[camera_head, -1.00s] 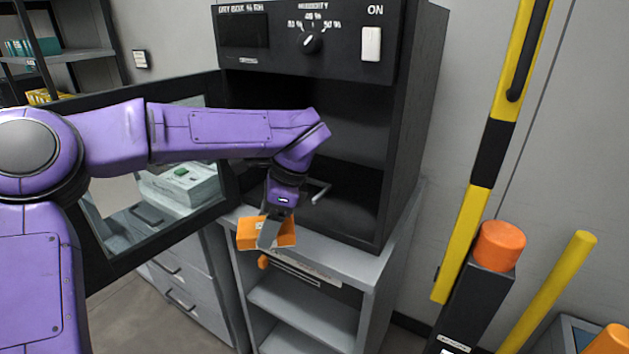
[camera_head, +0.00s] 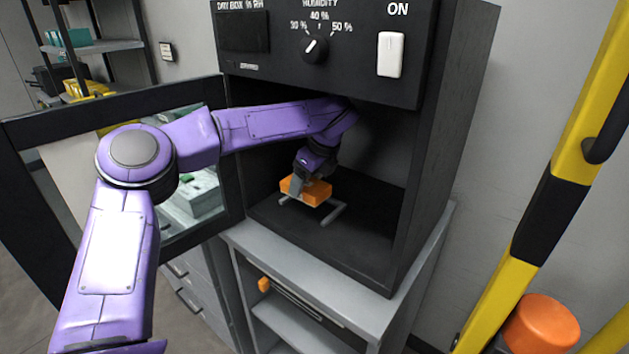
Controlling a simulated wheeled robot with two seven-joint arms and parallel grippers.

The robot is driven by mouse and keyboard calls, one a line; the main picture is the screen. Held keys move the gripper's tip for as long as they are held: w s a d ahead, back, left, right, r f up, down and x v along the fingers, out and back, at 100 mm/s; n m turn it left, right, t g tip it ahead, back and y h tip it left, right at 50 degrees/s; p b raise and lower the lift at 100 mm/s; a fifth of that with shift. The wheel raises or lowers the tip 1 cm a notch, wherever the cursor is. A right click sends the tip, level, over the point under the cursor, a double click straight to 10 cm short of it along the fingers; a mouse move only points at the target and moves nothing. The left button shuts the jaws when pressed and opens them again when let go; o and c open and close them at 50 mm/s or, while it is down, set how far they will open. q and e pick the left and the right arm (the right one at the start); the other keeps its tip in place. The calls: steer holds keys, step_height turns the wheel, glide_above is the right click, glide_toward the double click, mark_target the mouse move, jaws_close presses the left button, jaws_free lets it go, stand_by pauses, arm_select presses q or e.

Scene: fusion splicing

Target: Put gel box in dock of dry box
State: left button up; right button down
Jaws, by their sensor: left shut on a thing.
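The dry box (camera_head: 425,185) is a black cabinet with its front open and a control panel on top. A grey metal bracket (camera_head: 334,214), which looks like the dock, lies on its floor. My left gripper (camera_head: 298,187) is inside the cabinet, shut on the orange gel box (camera_head: 318,194). The gel box is at the bracket, just above or on it; I cannot tell whether they touch. The gripper and box hide part of the bracket. My right gripper is not in view.
The open door (camera_head: 232,150) of the dry box stands at the left, with my left arm passing in front of it. A grey cart (camera_head: 345,290) supports the cabinet. A yellow and black post (camera_head: 540,215) and an orange-topped bollard (camera_head: 541,325) stand at right.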

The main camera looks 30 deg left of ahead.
mark_target(317, 180)
arm_select(q)
steer(key=w, duration=0.2)
steer(key=shift+w+d, duration=0.15)
steer(key=shift+w, duration=0.15)
step_height(317, 180, down, 3)
steer(key=shift+f+p, duration=0.1)
steer(key=shift+p, duration=0.45)
steer(key=shift+f, duration=0.15)
steer(key=shift+f+b, duration=0.15)
steer(key=shift+b, duration=0.2)
steer(key=shift+f+b, duration=0.45)
steer(key=o, duration=1.3)
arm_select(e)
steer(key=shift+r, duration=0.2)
arm_select(q)
steer(key=shift+r, duration=0.1)
